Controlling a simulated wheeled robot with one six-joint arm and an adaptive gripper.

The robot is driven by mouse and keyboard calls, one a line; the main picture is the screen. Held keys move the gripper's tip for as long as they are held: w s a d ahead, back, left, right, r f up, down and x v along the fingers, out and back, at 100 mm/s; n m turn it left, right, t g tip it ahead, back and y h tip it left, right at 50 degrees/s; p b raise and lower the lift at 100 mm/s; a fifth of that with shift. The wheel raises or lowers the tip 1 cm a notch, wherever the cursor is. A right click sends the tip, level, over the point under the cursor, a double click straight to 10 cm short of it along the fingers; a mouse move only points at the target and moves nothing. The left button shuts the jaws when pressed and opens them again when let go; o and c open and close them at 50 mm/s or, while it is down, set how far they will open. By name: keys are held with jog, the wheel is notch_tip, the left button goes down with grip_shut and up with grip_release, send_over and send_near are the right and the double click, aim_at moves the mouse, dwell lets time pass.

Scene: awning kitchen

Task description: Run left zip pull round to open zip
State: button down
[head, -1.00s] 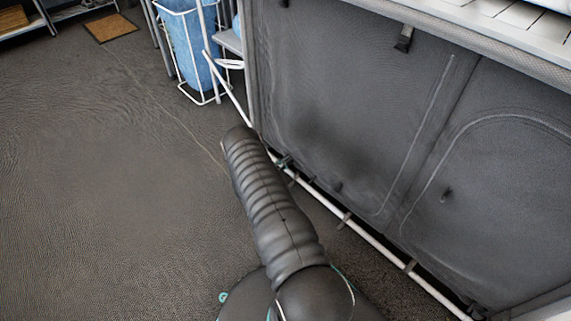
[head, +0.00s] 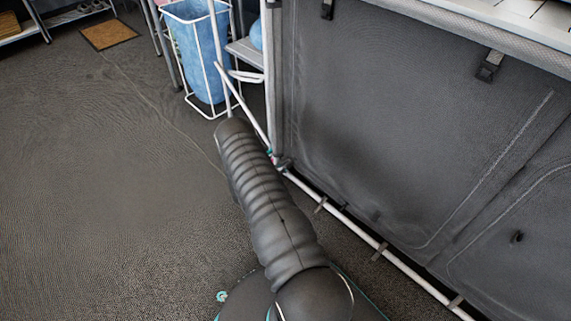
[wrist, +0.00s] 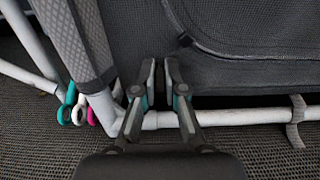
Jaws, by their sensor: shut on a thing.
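The dark grey fabric front (head: 400,120) of the cupboard has a pale curved zip line (head: 490,170) on its left panel. In the wrist view my gripper (wrist: 161,64) is low at the fabric's left corner, with its fingers closed to a narrow gap. It grips the left zip pull, which is hidden between the fingertips. A small dark piece (wrist: 184,40) lies on the curved seam (wrist: 200,50) just beyond them; I cannot tell what it is. In the head view my arm hides the gripper. I cannot tell how far the zip is open.
A white tube (wrist: 230,119) runs along the floor below the fabric, close under my fingers. Coloured rings (wrist: 78,113) sit at the left post. A white-framed blue bin (head: 195,55) stands behind. The floor (head: 100,200) to the left is clear.

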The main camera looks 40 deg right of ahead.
jog(key=shift+w, duration=0.25)
jog(key=c, duration=1.2)
grip_release()
jog(key=shift+a, duration=0.1)
jog(key=a, duration=0.8)
jog(key=s+a, duration=0.1)
jog(key=a, duration=0.3)
